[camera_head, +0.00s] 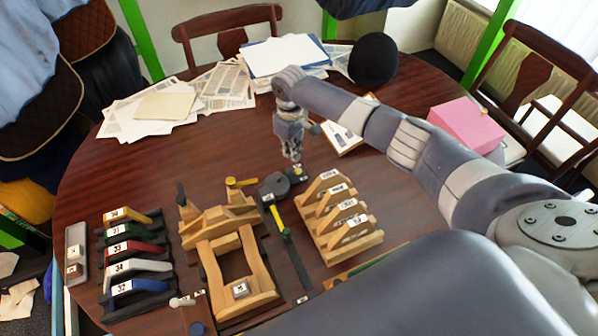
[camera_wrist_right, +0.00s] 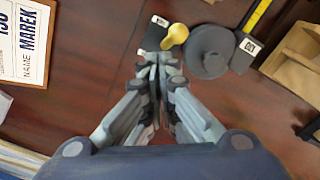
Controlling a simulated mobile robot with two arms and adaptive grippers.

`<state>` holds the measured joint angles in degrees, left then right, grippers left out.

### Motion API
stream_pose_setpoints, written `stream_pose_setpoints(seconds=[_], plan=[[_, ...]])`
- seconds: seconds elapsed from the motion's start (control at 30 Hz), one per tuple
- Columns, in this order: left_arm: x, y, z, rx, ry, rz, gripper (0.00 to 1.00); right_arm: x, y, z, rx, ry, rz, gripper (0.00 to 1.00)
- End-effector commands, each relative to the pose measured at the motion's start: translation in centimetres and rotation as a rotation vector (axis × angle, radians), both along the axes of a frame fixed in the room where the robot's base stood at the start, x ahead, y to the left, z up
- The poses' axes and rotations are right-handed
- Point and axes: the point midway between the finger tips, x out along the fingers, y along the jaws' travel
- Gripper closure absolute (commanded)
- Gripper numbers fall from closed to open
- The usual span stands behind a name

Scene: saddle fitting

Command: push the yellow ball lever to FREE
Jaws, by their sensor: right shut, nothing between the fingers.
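The yellow ball lever (camera_wrist_right: 176,34) shows in the right wrist view. It joins a dark grey round hub (camera_wrist_right: 208,52) on a black plate, with small white labels at both ends that I cannot read surely. In the head view the hub (camera_head: 277,185) sits right of the wooden stand; the ball is hard to make out there. My right gripper (camera_head: 293,157) points down above the hub's far end. In the wrist view its fingertips (camera_wrist_right: 159,60) are shut and empty, just beside the ball; I cannot tell whether they touch. My left gripper is not in view.
A wooden stand (camera_head: 246,260) with a yellow handle is left of the hub. A wooden rack (camera_head: 330,225) is at its right. Coloured numbered pieces (camera_head: 134,243) lie at left. Papers (camera_head: 215,90) and a black round object (camera_head: 373,60) are at the back.

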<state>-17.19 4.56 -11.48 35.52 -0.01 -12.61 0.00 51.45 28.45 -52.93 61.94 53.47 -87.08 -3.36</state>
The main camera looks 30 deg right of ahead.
Motion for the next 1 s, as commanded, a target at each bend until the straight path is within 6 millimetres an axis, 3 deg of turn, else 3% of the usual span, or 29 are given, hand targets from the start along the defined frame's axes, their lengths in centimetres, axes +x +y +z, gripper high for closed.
stream_pose_setpoints(seconds=[0.5,1.0], plan=[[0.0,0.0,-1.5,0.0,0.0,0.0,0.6,1.5,-0.1,0.0,0.001,0.0,0.0,1.0],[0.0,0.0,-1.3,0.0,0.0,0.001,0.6,1.5,-0.1,0.1,0.001,0.0,0.001,1.0]])
